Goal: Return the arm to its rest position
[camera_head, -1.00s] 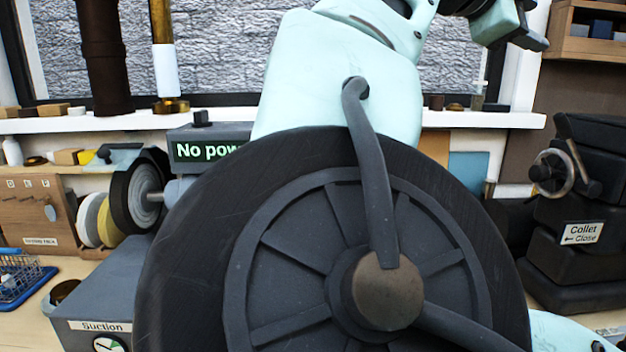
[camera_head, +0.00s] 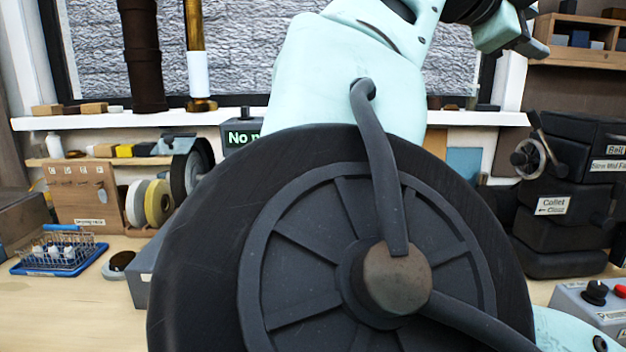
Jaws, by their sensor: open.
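My arm, mint green with dark joints, rises through the middle of the head view. Its large dark spoked wheel-like joint fills much of the lower centre. My gripper (camera_head: 522,38) is at the top right, raised in front of the window frame and close to the picture's upper edge. Its dark fingers are seen from the side and show only in part. It is open, and I see nothing held in it.
A white sill (camera_head: 60,122) runs behind my arm. A blue tray (camera_head: 20,268) with a wire basket sits at left on the bench. Dark collet machine (camera_head: 562,240) and control box (camera_head: 590,318) with a red button stand at right. My arm partly hides a "No power" display (camera_head: 238,138).

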